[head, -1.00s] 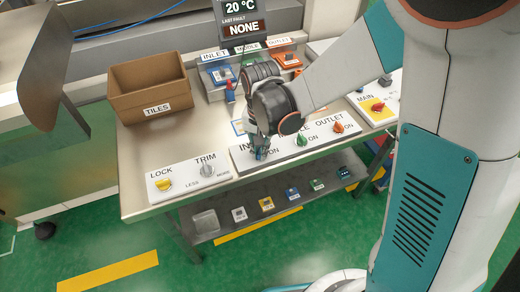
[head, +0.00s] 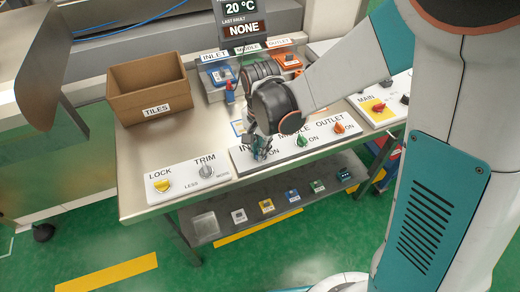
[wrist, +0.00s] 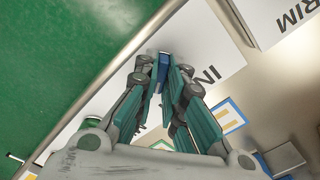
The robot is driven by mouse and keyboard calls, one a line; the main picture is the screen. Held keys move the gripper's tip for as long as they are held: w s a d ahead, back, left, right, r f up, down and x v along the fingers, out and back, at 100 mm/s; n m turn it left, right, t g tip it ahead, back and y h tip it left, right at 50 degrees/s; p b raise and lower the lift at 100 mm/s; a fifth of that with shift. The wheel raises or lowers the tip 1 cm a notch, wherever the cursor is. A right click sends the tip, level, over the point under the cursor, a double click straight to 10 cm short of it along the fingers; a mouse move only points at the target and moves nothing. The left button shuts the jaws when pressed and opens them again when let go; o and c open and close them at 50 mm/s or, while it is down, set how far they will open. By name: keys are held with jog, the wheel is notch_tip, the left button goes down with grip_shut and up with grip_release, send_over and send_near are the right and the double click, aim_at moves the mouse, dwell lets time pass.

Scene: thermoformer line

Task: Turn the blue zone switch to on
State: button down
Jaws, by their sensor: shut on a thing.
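The blue zone switch (wrist: 163,68) is on the white panel (wrist: 205,45) marked INLET, MIDDLE and OUTLET. My gripper (wrist: 162,76) points down at the panel, with its fingers shut on the blue switch from both sides. In the head view my gripper (head: 260,152) covers most of the switch and part of the INLET lettering. I cannot tell which position the switch is in. The green switch (head: 302,140) and the orange switch (head: 339,127) stand to the right on the same panel, apart from my gripper.
A LOCK and TRIM panel (head: 188,178) lies to the left, with a yellow knob and a grey knob. The MAIN panel (head: 378,106) is at the right. A TILES box (head: 150,90) stands behind. A display (head: 243,22) reads 20 °C and NONE.

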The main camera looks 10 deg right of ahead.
jog(key=shift+m+b, duration=0.3)
jog(key=shift+m, duration=1.1)
jog(key=shift+m+b, duration=0.3)
jog(key=shift+m, duration=1.1)
jog(key=c, duration=1.6)
grip_release()
